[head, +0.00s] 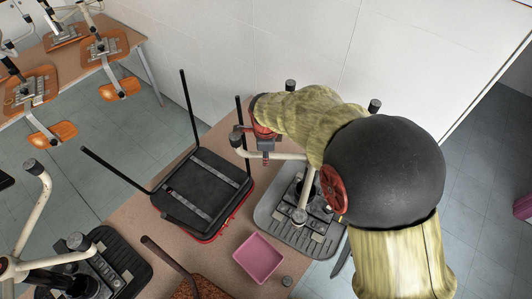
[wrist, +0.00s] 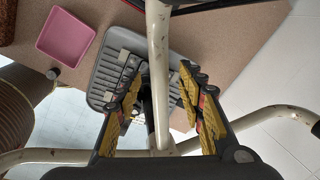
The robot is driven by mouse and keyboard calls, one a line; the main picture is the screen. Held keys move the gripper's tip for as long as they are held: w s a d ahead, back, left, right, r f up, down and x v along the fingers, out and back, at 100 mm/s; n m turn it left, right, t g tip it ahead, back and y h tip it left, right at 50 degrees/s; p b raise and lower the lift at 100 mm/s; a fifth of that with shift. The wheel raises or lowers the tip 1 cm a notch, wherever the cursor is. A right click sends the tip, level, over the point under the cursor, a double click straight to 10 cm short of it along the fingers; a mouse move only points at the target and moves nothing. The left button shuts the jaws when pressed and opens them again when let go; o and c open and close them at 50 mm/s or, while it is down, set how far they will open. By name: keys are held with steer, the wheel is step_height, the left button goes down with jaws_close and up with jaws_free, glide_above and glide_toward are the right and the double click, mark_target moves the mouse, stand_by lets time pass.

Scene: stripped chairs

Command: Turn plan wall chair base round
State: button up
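A chair base lies upside down on the table by the wall, with a grey ribbed seat plate (head: 322,237) and cream tube legs with dark caps. In the wrist view, the grey plate (wrist: 120,57) lies below my gripper. My gripper (wrist: 161,78) is open, its yellow-padded fingers on either side of a cream tube (wrist: 158,30). I cannot tell whether either finger touches it. In the head view, my gripper (head: 266,156) is beside a cream leg, and my arm hides part of the base.
A black chair part with upright legs (head: 202,190) stands left of the base. A pink tray (head: 258,258) and a small dark cap (head: 287,280) are near the front. Another chair base (head: 85,270) is at lower left. The white wall (head: 290,45) is close behind.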

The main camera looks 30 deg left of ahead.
step_height(320, 180, up, 11)
steer(key=s+d, duration=0.1)
steer(key=s, duration=0.1)
steer(key=shift+w+d+r, duration=0.1)
stand_by(0.5)
steer(key=s+d+f+n+t+b, duration=0.1)
steer(key=s+d+f+n+b, duration=0.2)
steer(key=d+b, duration=0.5)
steer(key=s+d+f+n+t+b, duration=0.1)
steer(key=s+d+f+n+b, duration=0.3)
steer(key=d, duration=2)
steer(key=s+d+f+n+t+h+b, duration=0.1)
steer(key=s+d+f+n+b, duration=0.2)
steer(key=d+b, duration=0.9)
steer(key=s+d+n, duration=0.1)
steer(key=s+d, duration=0.1)
steer(key=d, duration=0.3)
steer(key=shift+f+t, duration=0.35)
steer(key=shift+t, duration=0.05)
